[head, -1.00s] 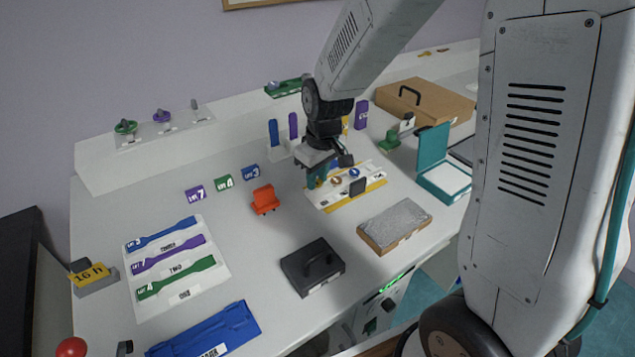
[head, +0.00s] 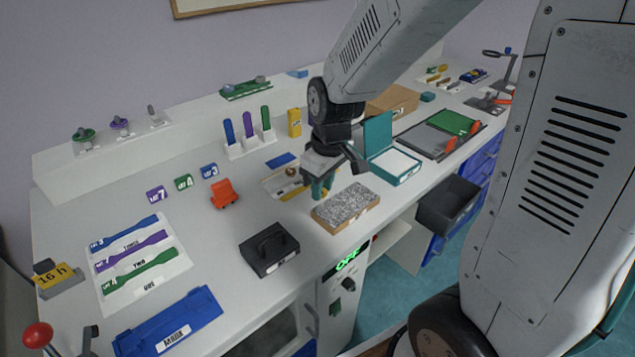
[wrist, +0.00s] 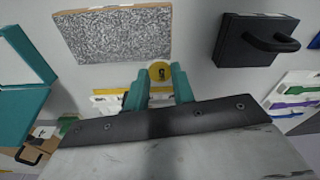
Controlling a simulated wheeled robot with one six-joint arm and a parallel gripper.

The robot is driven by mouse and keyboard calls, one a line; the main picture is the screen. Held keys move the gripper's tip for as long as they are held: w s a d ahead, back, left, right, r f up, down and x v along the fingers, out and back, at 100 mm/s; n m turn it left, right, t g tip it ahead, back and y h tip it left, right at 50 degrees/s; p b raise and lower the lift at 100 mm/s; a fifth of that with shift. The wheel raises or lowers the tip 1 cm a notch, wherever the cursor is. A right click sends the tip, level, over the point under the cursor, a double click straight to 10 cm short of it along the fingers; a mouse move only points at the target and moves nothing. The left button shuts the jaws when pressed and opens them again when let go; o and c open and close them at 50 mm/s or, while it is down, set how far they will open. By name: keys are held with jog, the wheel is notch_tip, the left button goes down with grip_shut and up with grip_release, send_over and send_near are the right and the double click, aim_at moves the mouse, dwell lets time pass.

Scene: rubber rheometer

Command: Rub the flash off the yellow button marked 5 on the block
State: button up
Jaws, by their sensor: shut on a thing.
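My gripper (head: 321,192) has teal fingers and points down, beside the far edge of the speckled grey block. In the wrist view my gripper (wrist: 160,80) is shut on the round yellow button (wrist: 160,71), which shows a dark mark at its fingertips. I cannot read the mark surely. The block (head: 347,207) has a rough grey top on a wooden base and lies flat on the bench. It also shows in the wrist view (wrist: 112,35), apart from the button. The head view does not show the button clearly.
A white holder with a yellow edge (head: 272,184) stands behind my gripper, partly hidden. A black box with a handle (head: 270,251) is left of the block. An open teal case (head: 398,168) is to the right. The bench between block and black box is clear.

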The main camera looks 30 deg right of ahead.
aim_at(331, 213)
jog(key=shift+o, duration=0.4)
jog(key=shift+s+a, duration=0.1)
jog(key=shift+a, duration=0.05)
jog(key=shift+s+d+f, duration=0.25)
jog(key=shift+s+f, duration=0.05)
jog(key=shift+f, duration=0.25)
jog(key=shift+s+d+f, duration=0.25)
jog(key=shift+s+f, duration=0.05)
jog(key=shift+f, duration=0.3)
jog(key=shift+s+d+f, duration=0.25)
jog(key=shift+s+f, duration=0.05)
jog(key=shift+f, duration=0.25)
jog(key=shift+f, duration=0.55)
dwell(0.6)
jog(key=shift+d, duration=0.15)
